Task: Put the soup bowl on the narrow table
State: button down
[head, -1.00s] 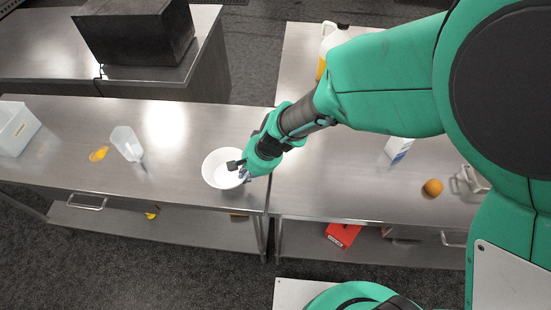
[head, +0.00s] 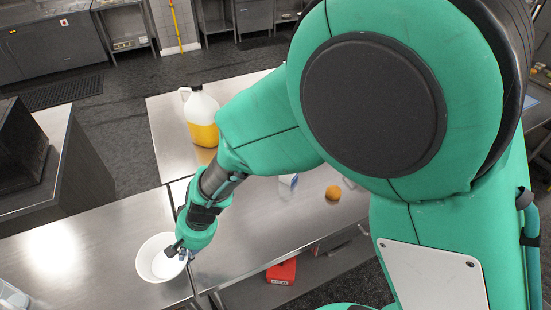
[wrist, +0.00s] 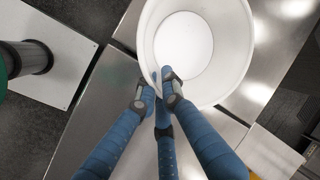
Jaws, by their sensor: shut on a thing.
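A white soup bowl (head: 153,265) is over the right end of the left steel counter (head: 90,255) in the head view. My gripper (head: 178,251) is shut on the bowl's rim. In the wrist view the bowl (wrist: 235,75) is at the top, with the fingers of my gripper (wrist: 160,88) pinching its near wall; its inside looks empty. I cannot tell whether the bowl touches the counter or hangs just above it. Several steel tables stand close together; which one is the narrow table is unclear.
A jug with orange liquid (head: 202,120) stands on the steel table (head: 165,135) behind. An orange (head: 333,193) and a small carton (head: 288,181) are on the right counter (head: 245,220). A red box (head: 282,271) is on the shelf below. A dark box (head: 20,150) stands at left.

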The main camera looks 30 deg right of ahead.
jog(key=d, duration=0.4)
jog(key=s+d, duration=0.1)
jog(key=d, duration=0.3)
jog(key=s+d, duration=0.1)
jog(key=d, duration=0.3)
jog(key=shift+s+d+r, duration=0.1)
jog(key=shift+s, duration=0.1)
jog(key=shift+m, duration=0.5)
jog(key=s+d, duration=0.1)
jog(key=d, duration=0.2)
jog(key=s+d, duration=0.2)
jog(key=d, duration=0.1)
jog(key=s+d, duration=0.2)
jog(key=shift+s+d, duration=0.2)
jog(key=shift+d, duration=0.2)
jog(key=shift+s+d, duration=0.45)
jog(key=w, duration=0.5)
jog(key=w+a+f, duration=0.1)
jog(key=w, duration=0.4)
jog(key=w+a, duration=0.1)
jog(key=w, duration=0.5)
jog(key=shift+f+b, duration=0.3)
jog(key=shift+b, duration=0.05)
jog(key=shift+f+b, duration=0.45)
jog(key=shift+f, duration=1.3)
jog(key=shift+f, duration=0.2)
